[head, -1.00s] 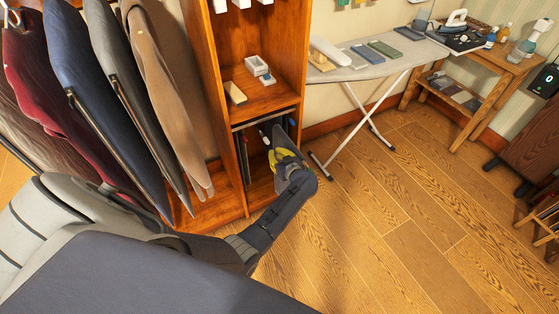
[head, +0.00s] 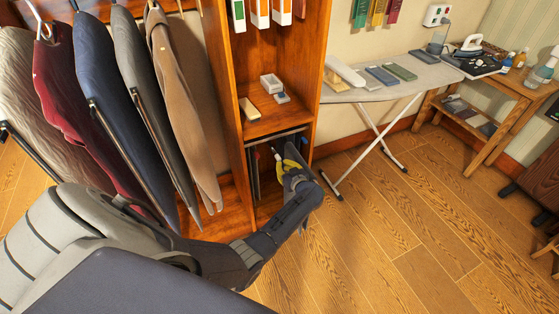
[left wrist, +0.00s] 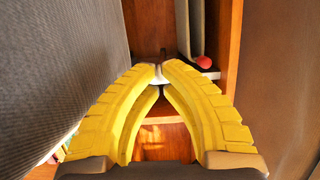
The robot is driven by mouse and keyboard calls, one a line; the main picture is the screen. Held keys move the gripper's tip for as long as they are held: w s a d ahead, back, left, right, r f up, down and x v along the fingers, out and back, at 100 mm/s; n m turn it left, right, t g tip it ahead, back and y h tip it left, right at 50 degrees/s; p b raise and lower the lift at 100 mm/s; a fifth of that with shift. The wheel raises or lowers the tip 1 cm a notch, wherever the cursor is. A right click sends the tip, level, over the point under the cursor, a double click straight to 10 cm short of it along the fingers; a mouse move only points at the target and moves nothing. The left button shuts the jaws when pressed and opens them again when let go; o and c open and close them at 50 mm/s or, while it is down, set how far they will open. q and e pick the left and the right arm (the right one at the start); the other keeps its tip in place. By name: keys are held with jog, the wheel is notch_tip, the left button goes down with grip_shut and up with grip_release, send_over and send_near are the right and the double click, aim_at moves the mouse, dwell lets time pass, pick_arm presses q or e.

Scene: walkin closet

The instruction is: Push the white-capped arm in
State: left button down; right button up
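The pull-out rack (head: 279,132) sits in the lower bay of the wooden closet tower. A small white cap (head: 276,153) shows at the front of one of its arms, just beyond my left gripper (head: 281,162). That gripper points into the bay, with its yellow fingers drawn together at the tips. In the left wrist view the fingertips (left wrist: 161,73) meet at a small white piece; I cannot tell whether it is the cap touching them. A red cap (left wrist: 203,63) stands to the right of them, apart. My right gripper is not in view.
Hanging clothes (head: 110,100) fill the left side, close to my left arm. The tower's shelf (head: 270,124) with small boxes lies above the bay. An ironing board (head: 395,85) stands to the right. The wooden floor (head: 400,230) in front is clear.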

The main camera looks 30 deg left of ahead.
aim_at(277, 156)
pick_arm(q)
jog(key=shift+w+a, duration=0.65)
jog(key=shift+a, duration=0.45)
jog(key=shift+w+a, duration=0.7)
jog(key=shift+a, duration=0.45)
jog(key=shift+w+a, duration=0.65)
jog(key=shift+a, duration=0.45)
jog(key=s+d, duration=0.4)
jog(key=d, duration=0.3)
jog(key=shift+s, duration=0.1)
